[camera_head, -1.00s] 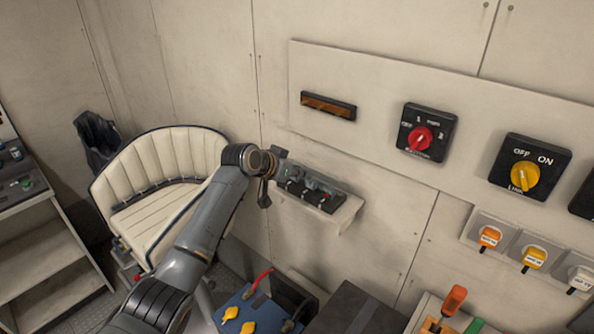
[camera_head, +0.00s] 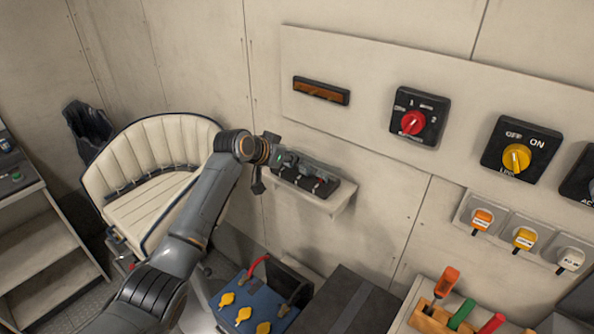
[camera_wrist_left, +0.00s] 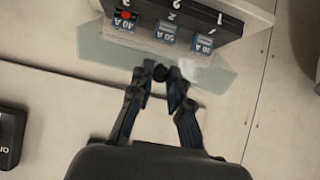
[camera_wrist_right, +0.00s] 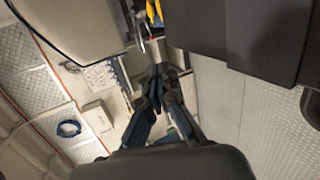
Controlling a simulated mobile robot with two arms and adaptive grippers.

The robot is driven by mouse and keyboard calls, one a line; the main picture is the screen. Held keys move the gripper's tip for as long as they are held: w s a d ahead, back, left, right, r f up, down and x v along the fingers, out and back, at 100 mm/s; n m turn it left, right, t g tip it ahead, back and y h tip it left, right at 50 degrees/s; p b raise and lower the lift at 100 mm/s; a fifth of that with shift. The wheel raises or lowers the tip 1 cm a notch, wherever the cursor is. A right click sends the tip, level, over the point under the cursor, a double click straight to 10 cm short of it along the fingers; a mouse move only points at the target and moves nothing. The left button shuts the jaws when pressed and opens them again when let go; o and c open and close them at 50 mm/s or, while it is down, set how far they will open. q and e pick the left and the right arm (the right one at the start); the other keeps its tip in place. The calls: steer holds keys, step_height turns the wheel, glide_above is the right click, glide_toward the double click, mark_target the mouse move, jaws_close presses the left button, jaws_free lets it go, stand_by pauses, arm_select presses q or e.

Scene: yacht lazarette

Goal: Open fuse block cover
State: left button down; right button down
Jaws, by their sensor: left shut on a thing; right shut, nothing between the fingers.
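The black fuse block (camera_head: 308,181) sits on a small pale wall shelf in the head view, with my left gripper (camera_head: 279,157) at its left end. In the left wrist view the block (camera_wrist_left: 188,17) shows blue fuses marked in amps and a red spot at its left end. The clear, greenish fuse block cover (camera_wrist_left: 118,52) spreads from the fuses toward my fingers. My left gripper (camera_wrist_left: 161,76) is shut on the cover's small dark knob at its edge. How far the cover is swung is hard to tell. My right gripper (camera_wrist_right: 158,76) is shut and empty, away from the block.
Rotary switches with red (camera_head: 413,122) and yellow (camera_head: 516,158) knobs are on the wall panel. A blue battery box (camera_head: 248,305) and a wooden tool holder (camera_head: 433,318) stand below. A cream seat (camera_head: 150,180) is behind my left arm.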

steer(key=w+r+n+t+y, duration=0.15)
steer(key=w+r+n, duration=0.25)
steer(key=w+r, duration=0.5)
steer(key=w+r+n+t+y, duration=0.1)
steer(key=w+r+n+y, duration=0.2)
steer(key=w+r, duration=0.55)
steer(key=w+d+r+n, duration=0.1)
steer(key=w+d+r, duration=0.9)
steer(key=r, duration=0.4)
steer(key=w+a+r, duration=0.2)
steer(key=w+a, duration=0.3)
steer(key=w, duration=0.3)
steer(key=shift+w+a+r, duration=0.15)
steer(key=shift+w+r, duration=0.25)
steer(key=shift+r, duration=0.1)
